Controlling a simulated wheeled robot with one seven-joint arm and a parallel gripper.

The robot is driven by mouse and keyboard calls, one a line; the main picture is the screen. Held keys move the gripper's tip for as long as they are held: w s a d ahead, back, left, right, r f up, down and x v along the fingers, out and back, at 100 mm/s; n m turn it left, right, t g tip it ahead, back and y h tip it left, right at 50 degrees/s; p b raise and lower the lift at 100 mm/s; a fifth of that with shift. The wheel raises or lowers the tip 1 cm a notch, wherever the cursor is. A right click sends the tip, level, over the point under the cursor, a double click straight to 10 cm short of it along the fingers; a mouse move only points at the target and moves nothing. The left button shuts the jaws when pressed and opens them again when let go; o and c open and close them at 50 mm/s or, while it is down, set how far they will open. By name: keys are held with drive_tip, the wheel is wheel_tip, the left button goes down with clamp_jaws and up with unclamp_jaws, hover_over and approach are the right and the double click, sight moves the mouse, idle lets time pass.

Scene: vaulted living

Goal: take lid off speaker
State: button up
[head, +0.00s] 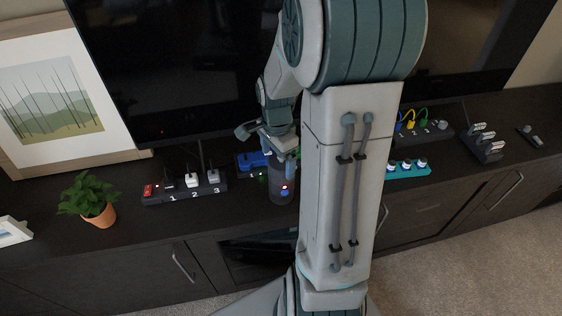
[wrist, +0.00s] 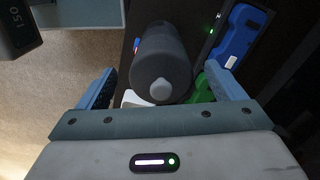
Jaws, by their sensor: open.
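The speaker (head: 281,190) is a dark grey cylinder standing upright on the dark cabinet top, with small blue and red lights on its side. In the wrist view the speaker (wrist: 160,55) is seen from above, its round dark lid (wrist: 150,68) bearing a lighter grey knob (wrist: 161,89). My gripper (head: 273,150) is directly above the speaker, pointing down. In the wrist view my gripper (wrist: 168,80) is open, one blue finger on each side of the lid and knob. I cannot tell whether the fingers reach down to the knob. The upper part of the speaker is partly hidden by my gripper in the head view.
A numbered power strip (head: 185,190) with plugs lies left of the speaker. A blue device (head: 252,160) is close behind it. A potted plant (head: 92,199) stands farther left. More strips, including a teal one (head: 408,169), lie right of my arm. A television (head: 165,70) stands behind.

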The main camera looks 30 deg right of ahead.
drive_tip(key=shift+f, duration=0.7)
drive_tip(key=c, duration=1)
drive_tip(key=shift+o, duration=0.2)
drive_tip(key=shift+r, duration=0.1)
